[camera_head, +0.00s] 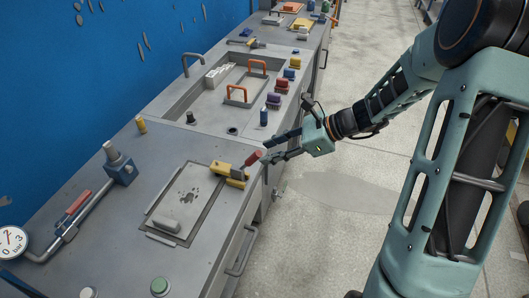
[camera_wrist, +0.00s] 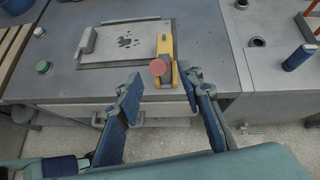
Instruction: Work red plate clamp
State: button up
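The red plate clamp has a yellow body (camera_head: 229,173) and a red handle (camera_head: 253,157). It sits at the right edge of a grey plate (camera_head: 190,196) on the bench, its handle sticking out towards the bench's front edge. My gripper (camera_head: 266,151) is at that edge, its fingers spread near the handle's end. In the wrist view the yellow body (camera_wrist: 165,46) stands beyond the fingers, and the round red handle end (camera_wrist: 158,67) shows between the fingertips. My gripper (camera_wrist: 161,77) is open; I cannot tell whether a finger touches the clamp.
A sink (camera_head: 235,90) with orange handles and several brushes lies behind. A blue valve (camera_head: 119,168), a red-handled pipe (camera_head: 76,204), a gauge (camera_head: 12,242) and a green button (camera_head: 160,286) stand left and in front. The floor (camera_head: 330,190) right of the bench is free.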

jog(key=shift+c, duration=0.8)
jog(key=s+d+b, duration=0.1)
jog(key=d, duration=0.1)
jog(key=s+d+f+m+b, duration=0.1)
jog(key=d, duration=0.1)
jog(key=s+d+m+t+b, duration=0.1)
jog(key=s+d, duration=0.1)
jog(key=shift+d+f+y, duration=0.1)
jog(key=shift+f+y, duration=0.05)
jog(key=shift+y, duration=0.25)
grip_shut()
jog(key=s+d+r+m+t+b, duration=0.2)
jog(key=s+d+m, duration=0.1)
jog(key=s+d, duration=0.15)
jog(key=w+a+f+p, duration=0.1)
jog(key=w+a+f, duration=0.1)
jog(key=w+a, duration=0.4)
jog(key=a, duration=0.4)
jog(key=shift+w+a+f+t+y, duration=0.2)
jog(key=shift+w+t+y, duration=0.1)
jog(key=shift+w+y, duration=0.1)
